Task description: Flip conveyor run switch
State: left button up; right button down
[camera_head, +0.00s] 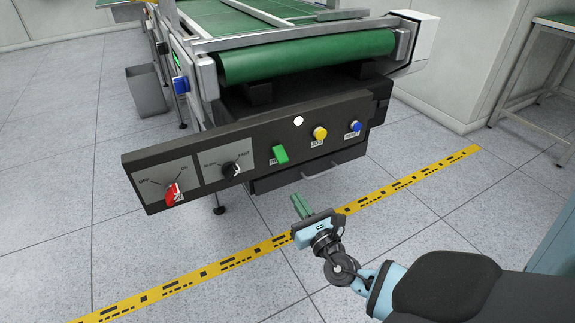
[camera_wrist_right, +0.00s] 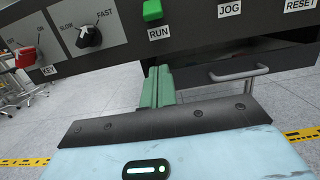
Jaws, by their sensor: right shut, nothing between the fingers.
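The conveyor run switch is a green rocker or toggle (camera_head: 280,154) near the middle of the dark control panel (camera_head: 212,148). In the right wrist view the green switch (camera_wrist_right: 152,10) shows at the top, above a RUN label (camera_wrist_right: 159,33). My right gripper (camera_head: 298,202) is below and in front of the panel, apart from the switch. Its green fingers (camera_wrist_right: 157,72) are together and empty, pointing toward the area under the panel. My left gripper is not in view.
Left of the switch are a speed knob (camera_head: 231,169) and a red key switch (camera_head: 173,193). Right of it are a yellow JOG button (camera_head: 320,133) and a blue RESET button (camera_head: 355,126). A handled drawer (camera_head: 308,170) sits below. The floor in front is clear.

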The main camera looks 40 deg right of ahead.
aim_at(275, 167)
jog(key=b+x, duration=0.1)
jog(key=x, duration=0.9)
jog(key=s+r+p, duration=0.2)
jog(key=r, duration=0.1)
jog(key=shift+a+r, duration=0.2)
jog(key=shift+r, duration=0.05)
